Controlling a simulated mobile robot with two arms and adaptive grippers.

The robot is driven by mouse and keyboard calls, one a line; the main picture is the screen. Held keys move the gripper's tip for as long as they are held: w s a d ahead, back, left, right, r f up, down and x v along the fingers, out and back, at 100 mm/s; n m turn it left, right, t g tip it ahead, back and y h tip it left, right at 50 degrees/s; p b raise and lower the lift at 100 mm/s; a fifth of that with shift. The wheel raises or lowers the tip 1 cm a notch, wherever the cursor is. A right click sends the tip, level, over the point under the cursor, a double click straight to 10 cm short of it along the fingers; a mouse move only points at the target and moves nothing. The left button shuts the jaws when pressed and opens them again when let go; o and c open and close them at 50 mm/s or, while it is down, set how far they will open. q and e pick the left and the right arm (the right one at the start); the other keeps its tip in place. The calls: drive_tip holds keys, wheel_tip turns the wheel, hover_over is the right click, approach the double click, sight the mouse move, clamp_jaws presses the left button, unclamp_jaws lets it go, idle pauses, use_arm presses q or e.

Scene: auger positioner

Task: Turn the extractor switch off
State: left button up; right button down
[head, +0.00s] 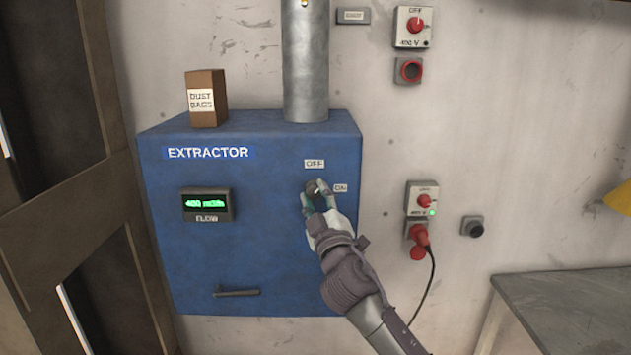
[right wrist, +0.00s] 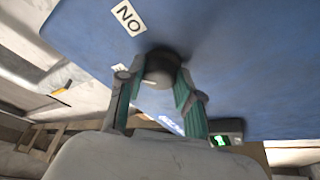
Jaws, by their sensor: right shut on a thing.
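The blue extractor box (head: 240,250) hangs on the wall, labelled EXTRACTOR. Its dark round switch knob (head: 317,187) is on the right part of the front, with an OFF label (head: 314,163) above and an ON label (head: 340,188) to the right. My right gripper (head: 319,196) is at the knob. In the right wrist view the knob (right wrist: 160,66) sits between both teal fingertips, which are shut on it. The knob's pointer is hidden, so I cannot tell its setting. The green display (head: 206,204) seems to read 400 m3/h. My left gripper is not in view.
A dust bags carton (head: 206,98) stands on the box beside a metal duct (head: 305,60). A handle (head: 236,293) is low on the box. Wall switches (head: 413,27) and a red plug with a cable (head: 419,240) are to the right. A grey bench (head: 570,300) is at lower right.

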drive_tip(key=n+p, duration=0.2)
drive_tip(key=p, duration=0.1)
drive_tip(key=r+n+g+y+p, duration=0.1)
drive_tip(key=n+p, duration=0.2)
drive_tip(key=shift+d+n+g, duration=0.15)
drive_tip(key=shift+n+g, duration=0.15)
drive_tip(key=shift+f+n+g+p, duration=0.1)
drive_tip(key=shift+n+g+p, duration=0.3)
drive_tip(key=shift+n+p, duration=0.3)
drive_tip(key=shift+n+y+p, duration=0.3)
drive_tip(key=shift+n+p, duration=0.15)
drive_tip(key=shift+n, duration=0.35)
drive_tip(key=shift+f+g, duration=0.15)
drive_tip(key=shift+g, duration=0.15)
drive_tip(key=c, duration=0.8)
unclamp_jaws()
drive_tip(key=shift+o, duration=0.2)
drive_tip(key=shift+f, duration=0.1)
drive_tip(key=shift+s, duration=0.1)
drive_tip(key=r+v, duration=0.1)
drive_tip(key=v, duration=1)
drive_tip(key=shift+s+f, duration=0.35)
drive_tip(key=shift+f, duration=0.1)
